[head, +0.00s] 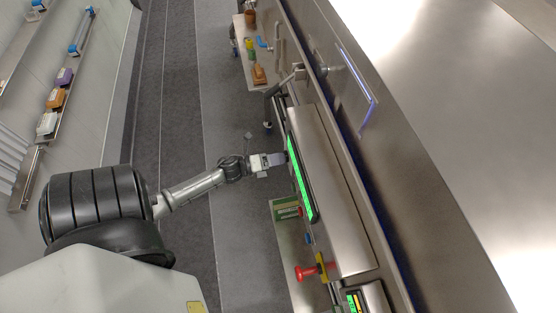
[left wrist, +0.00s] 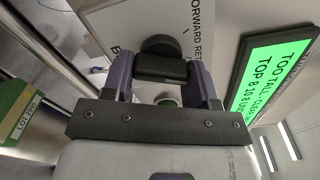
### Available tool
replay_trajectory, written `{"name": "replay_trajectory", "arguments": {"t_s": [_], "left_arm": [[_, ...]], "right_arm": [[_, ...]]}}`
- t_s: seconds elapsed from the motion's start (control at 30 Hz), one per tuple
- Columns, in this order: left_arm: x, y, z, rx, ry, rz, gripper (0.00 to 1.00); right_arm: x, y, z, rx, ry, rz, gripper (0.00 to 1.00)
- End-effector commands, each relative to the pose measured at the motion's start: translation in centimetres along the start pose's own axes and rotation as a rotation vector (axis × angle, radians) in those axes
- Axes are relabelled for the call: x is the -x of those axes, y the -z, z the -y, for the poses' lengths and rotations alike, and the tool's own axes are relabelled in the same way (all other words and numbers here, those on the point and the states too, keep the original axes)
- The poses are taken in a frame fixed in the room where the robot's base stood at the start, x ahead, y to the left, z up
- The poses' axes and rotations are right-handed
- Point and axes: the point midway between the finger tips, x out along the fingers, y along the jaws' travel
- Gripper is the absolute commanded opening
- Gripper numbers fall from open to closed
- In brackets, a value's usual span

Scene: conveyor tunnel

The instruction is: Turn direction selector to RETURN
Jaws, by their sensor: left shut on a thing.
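The direction selector is a black knob (left wrist: 162,62) on a pale plate (left wrist: 120,25) lettered "FORWARD" and "RET…", partly cut off and covered, in the left wrist view. My left gripper (left wrist: 162,78) is shut on this knob, with one purple-grey finger on each side of it. In the head view my left gripper (head: 274,160) reaches from the left to the machine's front, close to the upper end of the green display; the knob is hidden there. Which way the knob points cannot be told. My right gripper is not in view.
A green display (head: 301,180), reading "TOO TALL" in the left wrist view (left wrist: 272,80), is close beside the gripper. A red mushroom button (head: 305,272) sticks out lower down. A green box (head: 287,208) labelled "LOT" lies below the arm. The grey aisle floor (head: 175,110) is open.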

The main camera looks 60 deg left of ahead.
Motion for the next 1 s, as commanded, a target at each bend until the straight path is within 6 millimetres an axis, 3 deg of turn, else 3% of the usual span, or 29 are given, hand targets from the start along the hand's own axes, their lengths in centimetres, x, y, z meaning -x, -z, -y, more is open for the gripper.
{"name": "replay_trajectory", "arguments": {"t_s": [0.77,0.8,1.0], "left_arm": [[0.03,-0.01,-0.08,-0.096,-0.001,0.001,0.29],[0.03,-0.01,-0.07,-0.096,-0.001,0.001,0.54],[0.02,-0.01,-0.07,-0.095,-0.001,0.0,0.73]], "right_arm": [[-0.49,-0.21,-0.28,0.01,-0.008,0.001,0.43],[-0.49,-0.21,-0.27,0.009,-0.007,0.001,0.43],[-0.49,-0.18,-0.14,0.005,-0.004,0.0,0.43]]}}
